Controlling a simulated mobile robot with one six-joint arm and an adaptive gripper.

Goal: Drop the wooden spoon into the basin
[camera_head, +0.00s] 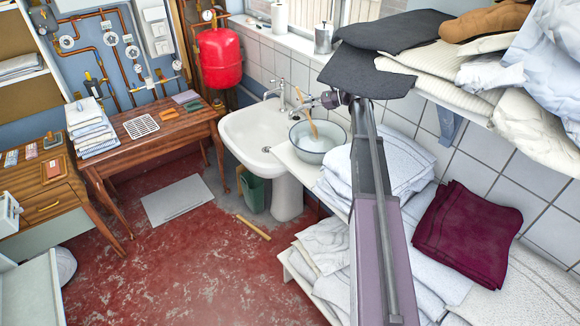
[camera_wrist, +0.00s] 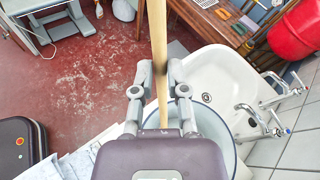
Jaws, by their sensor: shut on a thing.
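The wooden spoon (camera_head: 313,128) is held in my gripper (camera_head: 308,104), slanting with its lower end in front of the pale round basin (camera_head: 341,148). I cannot tell whether that end is above the basin's rim or inside it. In the wrist view, my gripper (camera_wrist: 160,82) is shut on the spoon (camera_wrist: 158,30), whose light shaft runs up past the top edge. The basin (camera_wrist: 234,157) shows there only as a curved rim, mostly hidden behind my gripper. In the head view it stands on a white ledge beside the sink.
The white sink (camera_head: 250,130) with taps is just left of the basin. Folded white linen (camera_head: 400,160) and a maroon cloth (camera_head: 468,232) lie to the right. A shelf (camera_head: 480,117) with textiles overhangs on the right. A wooden stick (camera_head: 254,228) lies on the red floor.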

